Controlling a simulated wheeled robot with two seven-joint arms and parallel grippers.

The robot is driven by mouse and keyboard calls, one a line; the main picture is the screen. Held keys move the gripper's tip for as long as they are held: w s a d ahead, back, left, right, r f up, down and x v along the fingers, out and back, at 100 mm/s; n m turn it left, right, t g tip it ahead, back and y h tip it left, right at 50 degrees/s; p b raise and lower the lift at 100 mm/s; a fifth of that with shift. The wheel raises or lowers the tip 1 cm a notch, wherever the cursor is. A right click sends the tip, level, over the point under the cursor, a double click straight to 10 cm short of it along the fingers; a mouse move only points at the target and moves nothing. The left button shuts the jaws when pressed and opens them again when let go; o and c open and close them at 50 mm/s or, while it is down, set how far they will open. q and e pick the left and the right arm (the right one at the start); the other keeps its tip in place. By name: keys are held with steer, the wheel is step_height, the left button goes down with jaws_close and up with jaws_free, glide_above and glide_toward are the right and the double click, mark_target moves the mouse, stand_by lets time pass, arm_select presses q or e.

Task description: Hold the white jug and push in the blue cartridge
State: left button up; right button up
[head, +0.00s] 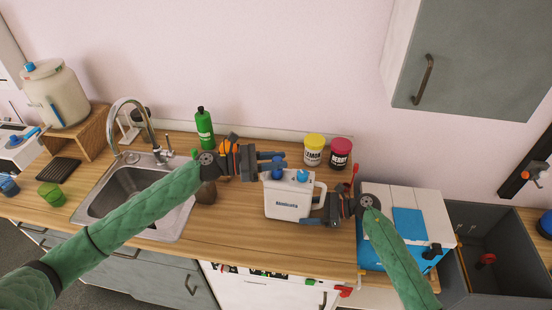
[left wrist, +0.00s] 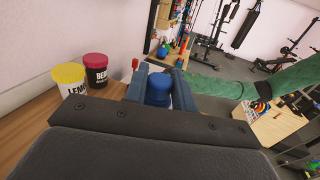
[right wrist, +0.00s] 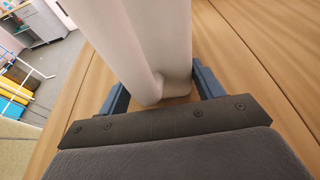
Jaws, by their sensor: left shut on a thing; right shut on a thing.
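The white jug (head: 288,205) stands upright on the wooden counter, with dark lettering on its front and a handle on its right side. The blue cartridge (head: 277,174) is upright at the jug's top left. My left gripper (head: 273,160) is shut on it, and it shows between the fingers in the left wrist view (left wrist: 158,90). The cartridge's lower end is hidden, so its depth is unclear. A second blue piece (head: 302,175) is on the jug's top right.
A green bottle (head: 204,128) and a sink (head: 125,190) are to the left. A white-and-blue box (head: 420,205) is to the right. The counter in front is clear.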

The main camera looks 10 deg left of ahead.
arm_select(q)
steer(key=shift+f, duration=1.7)
steer(key=o, duration=1.1)
steer(key=v, duration=1.2)
steer(key=shift+r, duration=0.1)
arm_select(e)
steer(key=o, duration=0.9)
steer(key=shift+o, duration=0.2)
steer(key=shift+d, duration=0.15)
